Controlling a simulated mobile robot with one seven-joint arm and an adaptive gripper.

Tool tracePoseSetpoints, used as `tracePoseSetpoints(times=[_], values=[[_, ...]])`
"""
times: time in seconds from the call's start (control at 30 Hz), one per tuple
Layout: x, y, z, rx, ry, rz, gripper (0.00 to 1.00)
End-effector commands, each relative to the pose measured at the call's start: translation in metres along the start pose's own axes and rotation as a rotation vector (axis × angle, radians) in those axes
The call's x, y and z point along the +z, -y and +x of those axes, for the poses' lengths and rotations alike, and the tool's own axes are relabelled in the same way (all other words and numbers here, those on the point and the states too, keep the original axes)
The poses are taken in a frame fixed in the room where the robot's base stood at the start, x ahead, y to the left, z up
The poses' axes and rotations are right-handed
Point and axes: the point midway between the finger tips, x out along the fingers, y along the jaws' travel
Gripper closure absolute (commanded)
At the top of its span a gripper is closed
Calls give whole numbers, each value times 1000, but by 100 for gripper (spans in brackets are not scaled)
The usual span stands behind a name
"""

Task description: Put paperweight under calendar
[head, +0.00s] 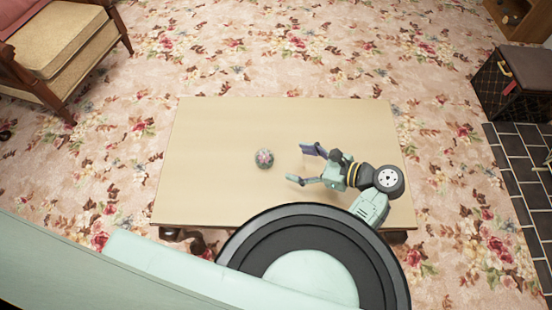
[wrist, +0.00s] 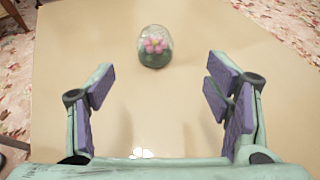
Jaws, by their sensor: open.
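The paperweight (head: 264,158) is a small clear dome with a pink flower and green inside. It stands alone on the light wooden table, a little left of the table's middle in the head view. In the wrist view the paperweight (wrist: 155,46) is ahead of my gripper, centred between the two fingers but beyond their tips. My gripper (head: 303,165) is open and empty over the table, to the right of the paperweight and pointing at it. Its purple finger pads (wrist: 163,85) are wide apart in the wrist view. I see no calendar in either view.
The table (head: 205,130) is otherwise bare, with free room around the paperweight. A cushioned wooden armchair (head: 60,45) stands at the upper left. A dark box (head: 512,85) stands at the right beside dark tiles (head: 525,165). Flowered carpet (head: 270,60) surrounds the table.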

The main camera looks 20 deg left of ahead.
Motion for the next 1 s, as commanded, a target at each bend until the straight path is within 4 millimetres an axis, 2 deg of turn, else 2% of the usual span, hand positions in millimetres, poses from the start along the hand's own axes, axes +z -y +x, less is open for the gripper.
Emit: tracePoseSetpoints(times=[0.3,0.53,0.73,0.83,1.0], values=[[-2,-4,45,9,3,15,28],[-1,-5,63,9,1,13,28],[0,-8,94,10,2,11,28],[0,-8,103,7,1,11,28],[0,-8,105,5,1,11,28]])
